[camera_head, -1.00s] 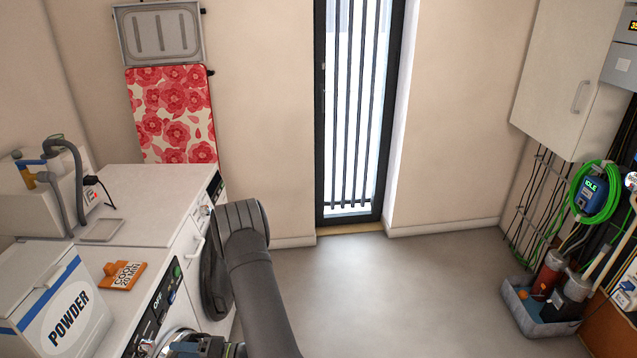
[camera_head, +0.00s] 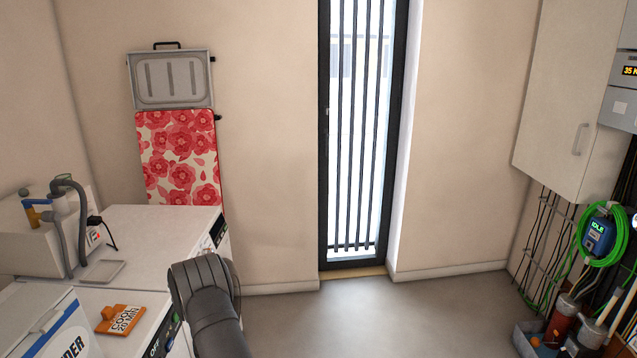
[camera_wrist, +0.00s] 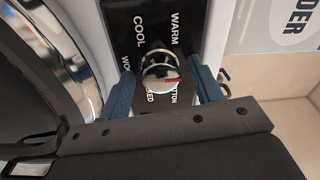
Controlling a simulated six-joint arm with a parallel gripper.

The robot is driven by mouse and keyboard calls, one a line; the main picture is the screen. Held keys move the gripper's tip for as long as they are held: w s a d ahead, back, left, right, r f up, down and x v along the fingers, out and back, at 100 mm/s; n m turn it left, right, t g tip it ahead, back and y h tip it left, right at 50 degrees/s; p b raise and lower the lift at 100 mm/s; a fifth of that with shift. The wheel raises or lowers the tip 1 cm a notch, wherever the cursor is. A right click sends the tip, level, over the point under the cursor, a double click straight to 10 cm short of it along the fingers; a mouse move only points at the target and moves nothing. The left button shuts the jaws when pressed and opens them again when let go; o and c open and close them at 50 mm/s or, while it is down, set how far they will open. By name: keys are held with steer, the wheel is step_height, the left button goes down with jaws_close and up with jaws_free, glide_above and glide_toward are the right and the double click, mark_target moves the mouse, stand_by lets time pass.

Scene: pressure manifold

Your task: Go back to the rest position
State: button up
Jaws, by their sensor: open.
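My gripper (camera_wrist: 163,85) shows in the wrist view with its two blue fingers spread wide apart and nothing held between them. A round silver knob (camera_wrist: 160,70) with a red mark shows between the fingers, on a black panel (camera_wrist: 125,25) lettered WARM, COOL and COTTON. The fingers look clear of the knob's sides; I cannot tell how far they are from the panel. In the head view my gripper is out of sight below the picture, and only my dark arm shows at the lower left.
White machines (camera_head: 150,232) stand at the left, with an orange COOL 20 MIN sign (camera_head: 120,319) and a powder box (camera_head: 45,325) on top. A barred door (camera_head: 355,130) is at the back. The floor (camera_head: 340,315) in the middle is clear. A wall cabinet (camera_head: 570,90) hangs at the right.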

steer(key=d, duration=1.7)
steer(key=a, duration=1.7)
steer(key=shift+a, duration=0.2)
steer(key=shift+d+n, duration=0.2)
steer(key=shift+n, duration=0.3)
steer(key=n, duration=0.5)
steer(key=shift+n, duration=0.4)
steer(key=n+g, duration=0.1)
steer(key=n, duration=0.6)
steer(key=shift+w, duration=0.1)
steer(key=m, duration=0.4)
steer(key=shift+m, duration=0.3)
steer(key=m, duration=0.5)
steer(key=shift+t, duration=0.3)
